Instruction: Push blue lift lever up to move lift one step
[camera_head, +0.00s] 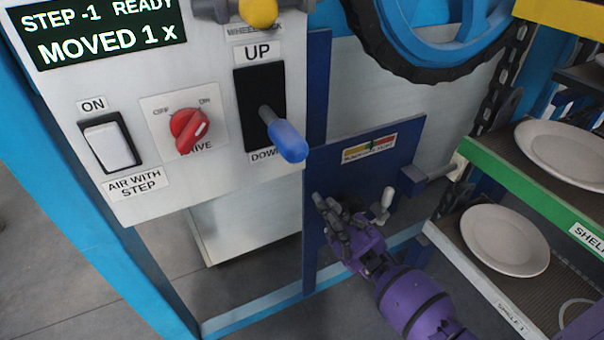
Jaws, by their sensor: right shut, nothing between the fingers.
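The blue lift lever (286,138) sticks out of a black slot plate marked UP at the top and DOWN at the bottom. Its blue grip tilts down and to the right, its tip near the DOWN label. My right gripper (327,206) is below and to the right of the lever, apart from it, in front of the dark blue panel. Its fingers are shut with nothing between them. The display (100,30) reads STEP -1 READY and MOVED 1 x. My left gripper is not in view.
A white rocker switch (109,146) and a red knob (189,129) sit left of the lever. A yellow knob (258,12) is above it. A small white-tipped lever (387,200) stands close to my right gripper. Shelves with white plates (505,240) are at right.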

